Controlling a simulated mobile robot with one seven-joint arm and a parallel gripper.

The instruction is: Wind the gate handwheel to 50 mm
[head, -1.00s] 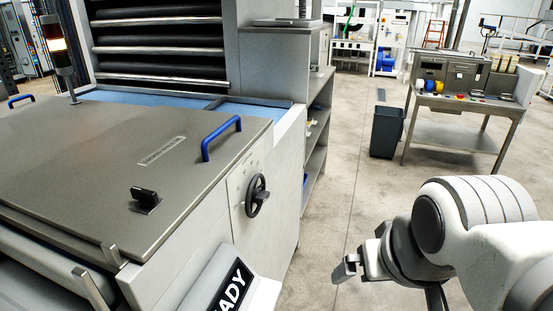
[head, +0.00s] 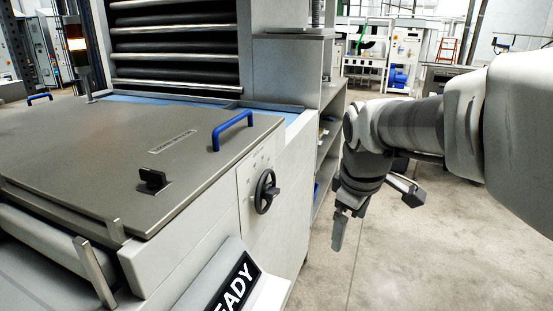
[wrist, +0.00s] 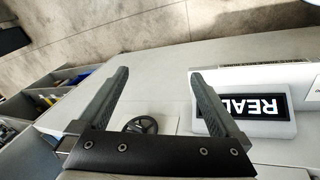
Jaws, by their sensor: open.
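The gate handwheel (head: 265,191) is a black spoked wheel with a small handle, on the pale front panel of the machine. Faint markings show above it, too small to read. In the wrist view the handwheel (wrist: 141,125) is partly hidden behind the gripper's palm, between the two fingers. My gripper (head: 338,235) points down, to the right of the handwheel and apart from it. In the wrist view my gripper (wrist: 160,76) is open, its fingers wide apart with nothing between them.
A READY display (head: 238,284) juts out below and left of the handwheel. Open shelves (head: 326,150) stand behind. The floor (head: 400,265) at right is clear.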

